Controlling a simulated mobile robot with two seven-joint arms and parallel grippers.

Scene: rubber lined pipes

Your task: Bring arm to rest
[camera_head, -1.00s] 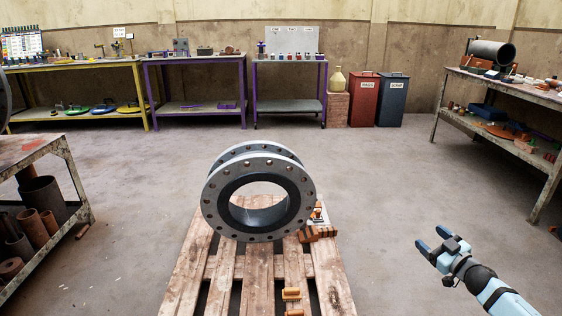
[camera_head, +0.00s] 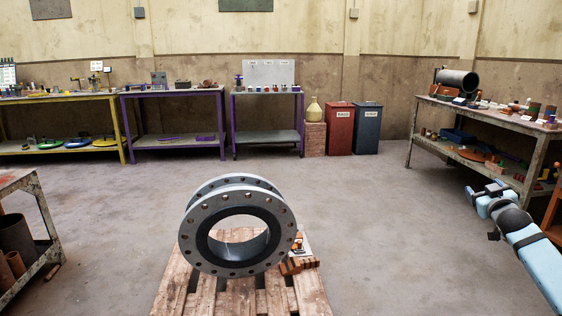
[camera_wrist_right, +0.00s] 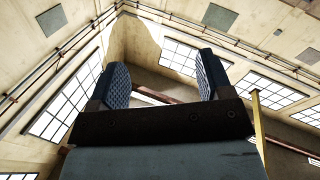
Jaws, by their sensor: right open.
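My right gripper (camera_head: 483,194) is raised at the right side of the head view, in front of the right workbench. In the right wrist view its two dark padded fingers (camera_wrist_right: 162,82) stand wide apart with nothing between them. Behind them that view shows only upper walls, windows and ceiling pipes. My left gripper is in neither view. A grey flanged pipe section (camera_head: 237,257) with a black rubber lining stands upright on a wooden pallet (camera_head: 172,290), well to the left of my right gripper.
An orange and black tool (camera_head: 298,266) lies beside the pipe on the pallet. A cluttered workbench (camera_head: 470,108) is at the right. A red bin (camera_head: 340,129) and a dark blue bin (camera_head: 366,130) stand at the back. The floor between pallet and benches is clear.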

